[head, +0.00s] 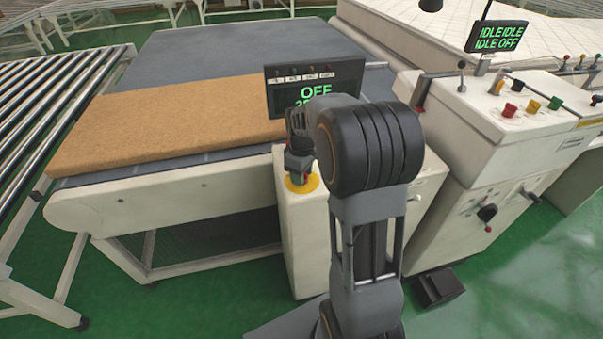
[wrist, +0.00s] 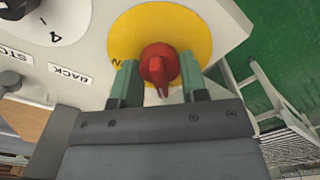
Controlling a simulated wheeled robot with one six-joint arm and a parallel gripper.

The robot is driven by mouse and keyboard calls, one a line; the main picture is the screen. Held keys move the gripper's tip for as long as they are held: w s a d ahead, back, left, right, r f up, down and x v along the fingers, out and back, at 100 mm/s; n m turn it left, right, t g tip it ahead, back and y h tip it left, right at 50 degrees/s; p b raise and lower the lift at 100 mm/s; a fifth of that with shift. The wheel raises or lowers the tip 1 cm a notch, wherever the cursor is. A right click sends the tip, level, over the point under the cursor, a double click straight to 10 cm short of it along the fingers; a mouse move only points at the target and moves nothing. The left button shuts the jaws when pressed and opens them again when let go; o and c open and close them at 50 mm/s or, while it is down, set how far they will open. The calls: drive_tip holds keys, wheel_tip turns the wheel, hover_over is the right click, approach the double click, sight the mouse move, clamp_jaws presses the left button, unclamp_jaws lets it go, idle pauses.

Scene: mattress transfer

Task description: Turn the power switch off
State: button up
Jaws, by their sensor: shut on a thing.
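The power switch is a red rotary knob (wrist: 160,66) on a round yellow plate (wrist: 195,30) in the wrist view. In the head view only part of the yellow plate (head: 301,187) shows on top of the white control cabinet (head: 300,225); my arm hides the knob. My gripper (wrist: 158,80) has its two green fingers on either side of the red knob, shut on it. The dark display (head: 315,84) above the cabinet reads "OFF" in green, with a second line partly hidden by my arm.
A brown mattress slab (head: 180,115) lies on the grey conveyor bed (head: 235,50) at left. A roller conveyor (head: 50,90) stands at far left. At right is another console (head: 500,120) with coloured buttons and a display (head: 497,37) reading "IDLE". Green floor is open at lower right.

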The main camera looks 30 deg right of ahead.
idle(0.4)
drive_tip(key=o, duration=0.9)
wheel_tip(320, 180, up, 14)
drive_tip(key=shift+f, duration=0.1)
idle(0.6)
drive_tip(key=s+a+f+m+t, duration=0.1)
drive_tip(key=s+a+f+m, duration=0.2)
drive_tip(key=s, duration=0.5)
drive_tip(key=s+a+f+m+t, duration=0.2)
drive_tip(key=s+a+f+m, duration=0.1)
drive_tip(key=s+a, duration=0.3)
drive_tip(key=shift+s+a+f+m+t, duration=0.15)
drive_tip(key=shift+s+f+m+t, duration=0.2)
drive_tip(key=shift+s, duration=0.75)
